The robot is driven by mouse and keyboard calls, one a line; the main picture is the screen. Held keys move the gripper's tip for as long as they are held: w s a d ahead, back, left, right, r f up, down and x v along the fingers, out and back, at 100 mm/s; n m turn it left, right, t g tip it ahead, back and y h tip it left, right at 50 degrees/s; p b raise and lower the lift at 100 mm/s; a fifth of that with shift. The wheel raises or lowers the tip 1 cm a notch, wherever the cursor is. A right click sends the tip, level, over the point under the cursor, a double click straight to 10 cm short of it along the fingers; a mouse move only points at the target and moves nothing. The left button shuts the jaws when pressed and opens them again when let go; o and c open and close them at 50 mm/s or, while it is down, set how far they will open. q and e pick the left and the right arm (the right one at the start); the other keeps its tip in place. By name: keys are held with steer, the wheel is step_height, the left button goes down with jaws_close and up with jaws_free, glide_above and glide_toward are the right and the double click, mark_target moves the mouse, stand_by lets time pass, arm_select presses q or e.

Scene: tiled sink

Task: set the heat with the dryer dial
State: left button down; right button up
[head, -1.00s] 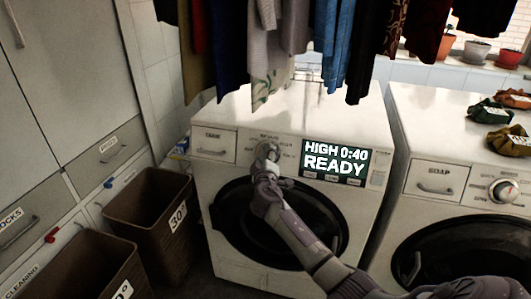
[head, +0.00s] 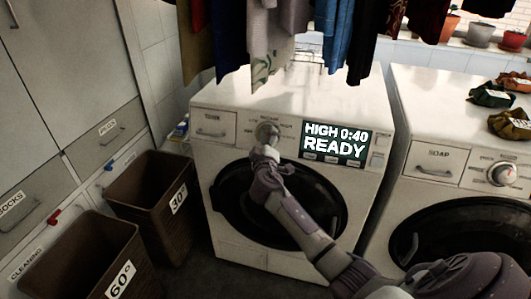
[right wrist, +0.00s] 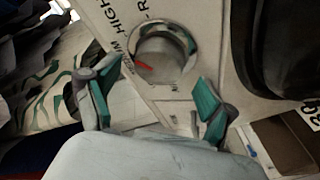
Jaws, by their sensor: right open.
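The dryer (head: 225,165) stands in the middle of the head view. Its round metallic dial (head: 267,132) sits on the front panel, left of the display (head: 337,143), which reads "HIGH 0:40 READY". In the right wrist view the dial (right wrist: 165,52) shows a red pointer mark, with "HIGH" printed beside it. My right gripper (head: 265,152) is just below and in front of the dial. In the right wrist view the gripper (right wrist: 150,98) is open and empty, its green-padded fingers apart and clear of the dial. My left gripper is out of view.
Clothes (head: 270,45) hang over the dryer top. A second machine (head: 440,120) with a "SOAP" drawer stands to the right. Brown bins marked 30° (head: 150,195) and 60° (head: 85,255) stand on the left. The dryer's dark round door (head: 232,200) lies below the dial.

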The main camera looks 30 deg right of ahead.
steer(key=v, duration=1)
steer(key=s+a+f+n+g+y, duration=0.1)
steer(key=s+a+f+g+y, duration=0.1)
steer(key=f, duration=1)
steer(key=s+a+f+n+g+y, duration=0.1)
steer(key=s+a+f+g+y, duration=0.1)
steer(key=f, duration=0.9)
steer(key=s+a+f+g+y, duration=0.1)
steer(key=s+a+f+g, duration=0.1)
steer(key=s+f, duration=0.45)
steer(key=s+a+f+g+y, duration=0.15)
steer(key=s+f, duration=0.25)
steer(key=f, duration=0.6)
steer(key=s+a+f+m+g+y, duration=0.1)
steer(key=s+f, duration=0.5)
steer(key=s, duration=0.6)
steer(key=s+a+f+m+g+y, duration=0.1)
steer(key=s+f, duration=0.4)
steer(key=s, duration=0.7)
steer(key=s+a+f+m+g+y, duration=0.1)
steer(key=s+a+f+g, duration=0.2)
steer(key=s, duration=0.9)
step_height(320, 180, down, 4)
steer(key=shift+s+r+m+g, duration=0.15)
steer(key=shift+s+m+g, duration=0.2)
steer(key=shift+g, duration=0.2)
